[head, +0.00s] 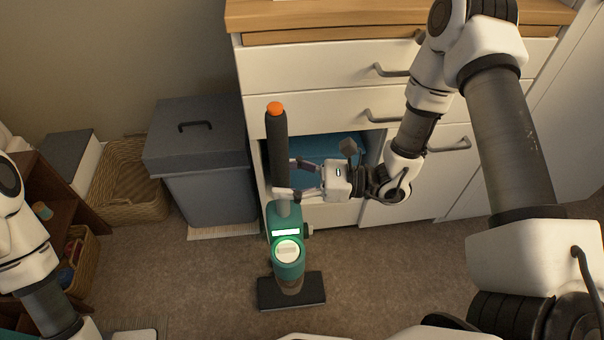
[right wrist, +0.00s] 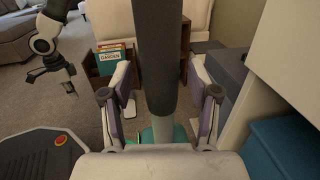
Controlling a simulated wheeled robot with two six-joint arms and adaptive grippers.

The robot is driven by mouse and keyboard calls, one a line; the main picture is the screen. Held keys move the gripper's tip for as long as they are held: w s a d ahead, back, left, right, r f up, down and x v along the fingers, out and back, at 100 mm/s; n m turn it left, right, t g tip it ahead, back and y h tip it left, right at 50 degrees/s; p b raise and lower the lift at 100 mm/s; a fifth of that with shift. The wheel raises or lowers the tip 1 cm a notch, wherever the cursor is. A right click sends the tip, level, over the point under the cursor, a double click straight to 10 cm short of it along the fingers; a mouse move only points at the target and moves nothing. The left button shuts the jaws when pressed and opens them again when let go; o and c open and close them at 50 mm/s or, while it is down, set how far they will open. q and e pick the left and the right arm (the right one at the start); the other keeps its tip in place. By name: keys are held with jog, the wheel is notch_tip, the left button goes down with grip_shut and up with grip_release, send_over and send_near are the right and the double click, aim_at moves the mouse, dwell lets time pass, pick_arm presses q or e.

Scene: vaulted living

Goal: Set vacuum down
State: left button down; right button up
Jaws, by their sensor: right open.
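My left arm is at the left edge of the head view. The left gripper (right wrist: 66,82) shows small in the right wrist view, its jaws unclear.
A white drawer cabinet (head: 330,107) with an open niche holding a blue bin (head: 330,147) stands behind the vacuum. A grey lidded bin (head: 200,150), a wicker basket (head: 130,180) and a brown shelf (head: 50,190) are to the left. Carpet is clear around the floor head.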

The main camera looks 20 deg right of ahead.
jog(key=p+v, duration=0.3)
jog(key=v, duration=0.8)
jog(key=s+a+f+n+g+h, duration=0.2)
jog(key=s+f+n+g+h, duration=0.15)
jog(key=s+f+g, duration=0.35)
jog(key=s+a+f+n+g+h, duration=0.25)
jog(key=s+f+n+g, duration=0.3)
jog(key=s, duration=0.35)
jog(key=s+d+f+n+h, duration=0.4)
jog(key=d+f+n+h, duration=0.3)
jog(key=n+h, duration=0.15)
jog(key=w+n+t, duration=0.1)
jog(key=w+a+f+n+t+h, duration=0.1)
jog(key=w+n+t, duration=0.1)
jog(key=w+n+t+h, duration=0.1)
jog(key=n, duration=0.1)
jog(key=shift+w+a+f+t, duration=0.35)
jog(key=shift+a+f, duration=0.05)
